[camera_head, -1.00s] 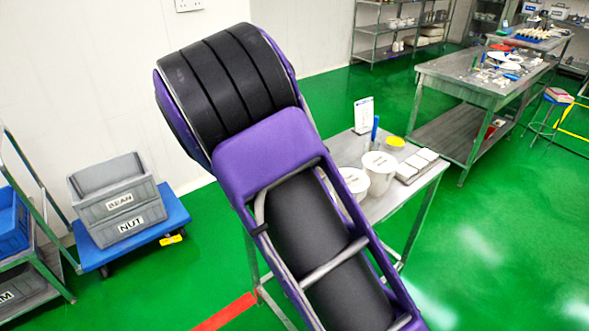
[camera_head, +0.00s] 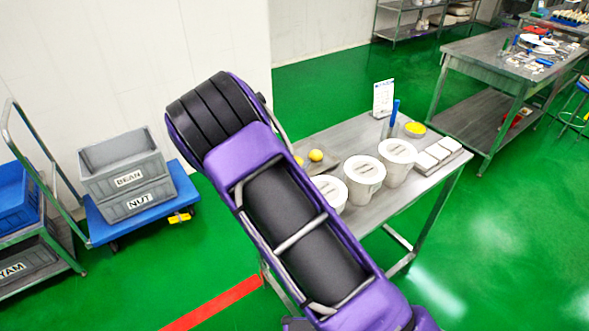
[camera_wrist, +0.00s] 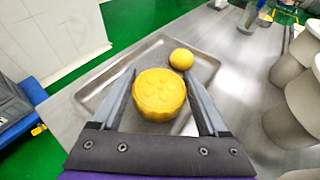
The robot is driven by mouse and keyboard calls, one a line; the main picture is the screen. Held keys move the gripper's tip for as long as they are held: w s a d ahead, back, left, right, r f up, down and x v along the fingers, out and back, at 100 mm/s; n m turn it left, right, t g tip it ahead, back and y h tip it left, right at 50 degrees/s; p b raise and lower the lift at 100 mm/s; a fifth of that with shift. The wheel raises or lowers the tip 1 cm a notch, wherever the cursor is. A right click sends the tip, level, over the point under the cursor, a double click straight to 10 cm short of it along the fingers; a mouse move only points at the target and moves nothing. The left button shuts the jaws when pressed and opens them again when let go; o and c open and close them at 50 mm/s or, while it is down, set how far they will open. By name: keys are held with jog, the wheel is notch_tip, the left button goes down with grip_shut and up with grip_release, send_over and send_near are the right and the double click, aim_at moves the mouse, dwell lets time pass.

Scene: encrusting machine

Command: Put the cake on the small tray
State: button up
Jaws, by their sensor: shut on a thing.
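The cake (camera_wrist: 158,97) is a round yellow pastry with a flower pattern pressed into its top. In the wrist view it sits between the two fingers of my gripper (camera_wrist: 160,78), which is shut on it. A shallow metal tray (camera_wrist: 92,93) lies under and around it on the steel table. Whether the cake touches the tray bottom I cannot tell. A small yellow ball (camera_wrist: 181,59) lies in the tray just beyond the right fingertip. In the head view the ball (camera_head: 316,155) shows beside my arm, which hides my gripper.
White lidded tubs (camera_head: 363,178) stand on the table (camera_head: 428,186) to the right of the tray, close to my arm. Behind them are a sign (camera_head: 383,98), a blue upright object (camera_head: 394,113) and a yellow dish (camera_head: 415,129). Grey crates (camera_head: 127,180) stand on a blue cart at left.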

jog(key=shift+f, duration=1.35)
jog(key=shift+f, duration=0.2)
jog(key=o, duration=1.3)
jog(key=shift+r, duration=0.1)
jog(key=shift+r, duration=0.2)
jog(key=v, duration=1.2)
jog(key=shift+f, duration=0.15)
